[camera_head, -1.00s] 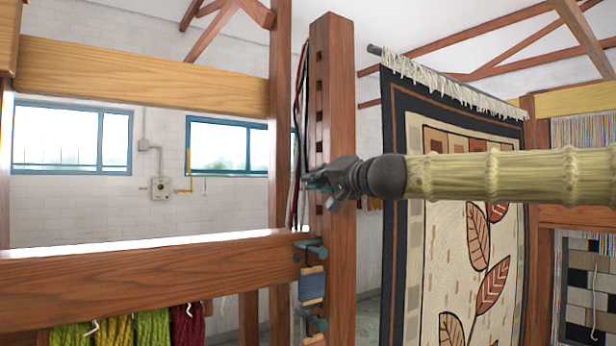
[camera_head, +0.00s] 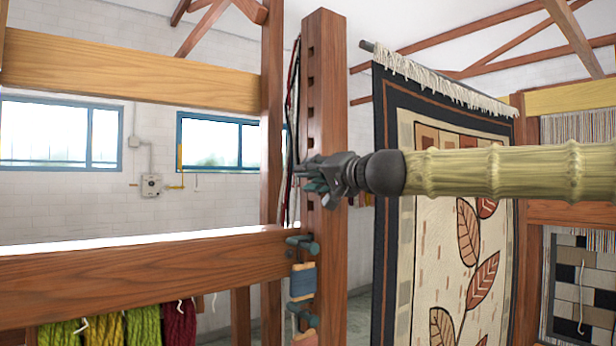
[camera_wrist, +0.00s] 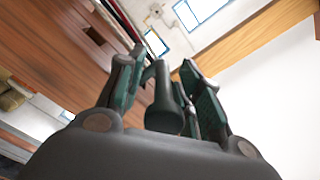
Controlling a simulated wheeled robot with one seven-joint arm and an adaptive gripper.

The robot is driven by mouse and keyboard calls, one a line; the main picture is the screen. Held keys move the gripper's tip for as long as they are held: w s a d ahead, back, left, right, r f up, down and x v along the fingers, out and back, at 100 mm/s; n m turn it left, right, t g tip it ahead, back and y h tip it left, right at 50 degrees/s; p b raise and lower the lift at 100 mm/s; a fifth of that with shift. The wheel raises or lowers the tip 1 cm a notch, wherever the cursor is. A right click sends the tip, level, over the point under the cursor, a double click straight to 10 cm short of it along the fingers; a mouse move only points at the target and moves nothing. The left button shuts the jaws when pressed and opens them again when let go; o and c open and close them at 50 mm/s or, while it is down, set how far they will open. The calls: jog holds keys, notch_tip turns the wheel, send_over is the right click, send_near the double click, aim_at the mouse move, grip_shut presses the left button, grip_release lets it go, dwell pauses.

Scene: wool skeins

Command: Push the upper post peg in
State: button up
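The wooden post (camera_head: 328,100) stands upright with a column of dark square holes. Two blue-green pegs stick out of its lower part: the upper peg (camera_head: 314,247) beside the crossbeam end, and the lower peg (camera_head: 306,318) below it. My gripper (camera_head: 306,176) is at the post, above the upper peg and apart from it. In the wrist view, a dark grey-green, peg-shaped thing (camera_wrist: 164,108) shows between the green-lined fingers. I cannot tell whether the fingers grip it or what it belongs to. My gripper covers part of the post's face.
A wooden crossbeam (camera_head: 150,274) meets the post on the left, with wool skeins (camera_head: 112,328) hanging below. Blue thread (camera_head: 302,282) is wound between the pegs. A patterned rug (camera_head: 392,250) hangs on the right, behind my arm. Dark cords (camera_head: 291,130) hang along the post's left side.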

jog(key=v, duration=1)
jog(key=shift+s, duration=0.2)
jog(key=shift+d, duration=0.1)
jog(key=shift+w+a+m+p, duration=0.35)
jog(key=shift+w+a+m, duration=0.65)
jog(key=shift+m, duration=2.75)
jog(key=shift+w+a+m+p, duration=0.55)
jog(key=shift+w+m, duration=0.75)
jog(key=shift+m, duration=2.5)
jog(key=shift+w+a+m+p, duration=0.2)
jog(key=shift+w+a+m, duration=0.9)
jog(key=shift+m, duration=2.65)
jog(key=shift+d, duration=0.1)
grip_shut()
